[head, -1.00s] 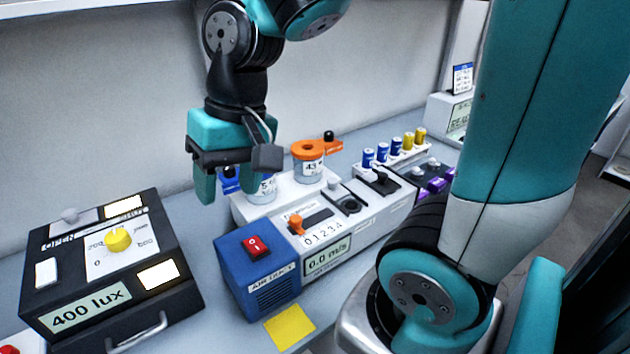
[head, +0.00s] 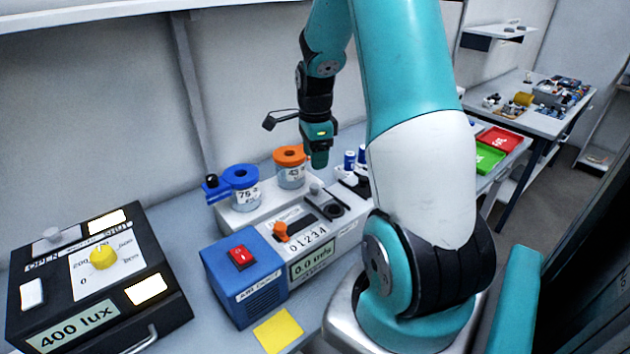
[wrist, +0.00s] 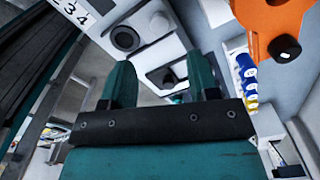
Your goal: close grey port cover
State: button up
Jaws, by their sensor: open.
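The grey knob (head: 315,188) of what looks like the grey port cover stands on the white airflow unit (head: 350,240). A round dark port (head: 333,210) lies beside it, uncovered. In the wrist view the grey knob (wrist: 158,21) and the dark port ring (wrist: 124,38) show beyond the left finger, side by side. My gripper (head: 319,160) hangs above the unit, right of the orange-lidded jar. In the wrist view my gripper (wrist: 163,84) has its fingers apart with nothing between them. A black knob (wrist: 168,76) shows beyond the gap, lower down.
A blue-lidded jar (head: 240,187) and an orange-lidded jar (head: 290,167) stand at the unit's back. The orange lid (wrist: 272,22) also shows in the wrist view. Small blue cylinders (head: 350,160) stand further right. A blue box (head: 243,277) adjoins the unit; a black lux box (head: 95,275) stands left.

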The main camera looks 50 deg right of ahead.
aim_at(315, 186)
notch_tip(315, 186, down, 9)
jog(key=shift+r+p, duration=0.1)
jog(key=shift+p, duration=0.65)
grip_shut()
